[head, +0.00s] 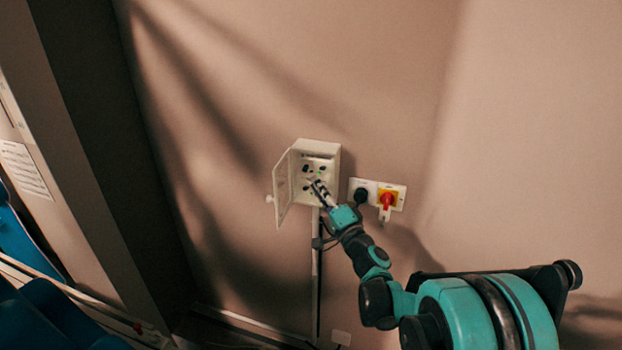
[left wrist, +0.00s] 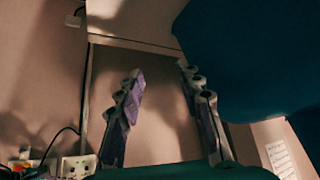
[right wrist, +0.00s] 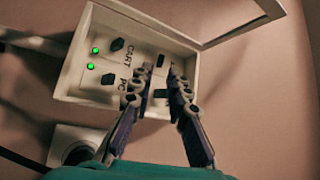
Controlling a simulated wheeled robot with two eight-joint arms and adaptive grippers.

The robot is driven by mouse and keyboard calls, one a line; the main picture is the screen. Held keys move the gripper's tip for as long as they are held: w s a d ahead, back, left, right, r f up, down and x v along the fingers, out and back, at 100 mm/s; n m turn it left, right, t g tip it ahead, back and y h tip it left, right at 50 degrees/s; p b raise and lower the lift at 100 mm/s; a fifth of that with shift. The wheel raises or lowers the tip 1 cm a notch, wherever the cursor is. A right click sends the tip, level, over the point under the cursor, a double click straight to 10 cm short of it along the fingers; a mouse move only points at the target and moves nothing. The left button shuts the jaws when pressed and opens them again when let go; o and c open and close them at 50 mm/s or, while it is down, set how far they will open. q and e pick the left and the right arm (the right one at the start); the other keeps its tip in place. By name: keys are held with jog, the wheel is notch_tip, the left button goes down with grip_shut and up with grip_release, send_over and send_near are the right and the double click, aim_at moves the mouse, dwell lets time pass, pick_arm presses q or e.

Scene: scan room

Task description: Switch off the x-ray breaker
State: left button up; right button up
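The white breaker box (head: 329,151) is on the wall with its door (head: 283,189) swung open to the left in the head view. In the right wrist view the box (right wrist: 75,75) shows black switches, including one labelled CART (right wrist: 115,45) and one labelled PC (right wrist: 109,79), each beside a lit green light. I cannot read an x-ray label. My right gripper (right wrist: 160,72) is at the panel, its fingers parted by a narrow gap and partly covering other switches; it also shows in the head view (head: 319,186). My left gripper (left wrist: 160,72) is open and empty, away from the box.
Right of the box in the head view are a black round socket or knob (head: 362,195) and a red rotary switch on yellow (head: 388,199). A cable conduit (head: 316,280) runs down the wall. Blue seats or furniture (head: 45,305) stand at lower left.

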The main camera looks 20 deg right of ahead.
jog(key=v, duration=0.7)
jog(key=s+a+f+n+g+y, duration=0.3)
jog(key=s+a+f+n+g, duration=0.3)
jog(key=s+a+n+g, duration=0.45)
jog(key=s+d+f+n+g+h, duration=0.1)
jog(key=s+d+f+h, duration=0.1)
jog(key=s, duration=0.5)
jog(key=s+d+f+n+g+h, duration=0.1)
jog(key=s+d+f+h, duration=0.1)
jog(key=s+f+h, duration=0.3)
jog(key=s+f, duration=0.1)
jog(key=s, duration=0.2)
jog(key=shift+d+f+g+h, duration=0.25)
jog(key=shift+d+g+h, duration=0.05)
jog(key=shift+d+g, duration=0.05)
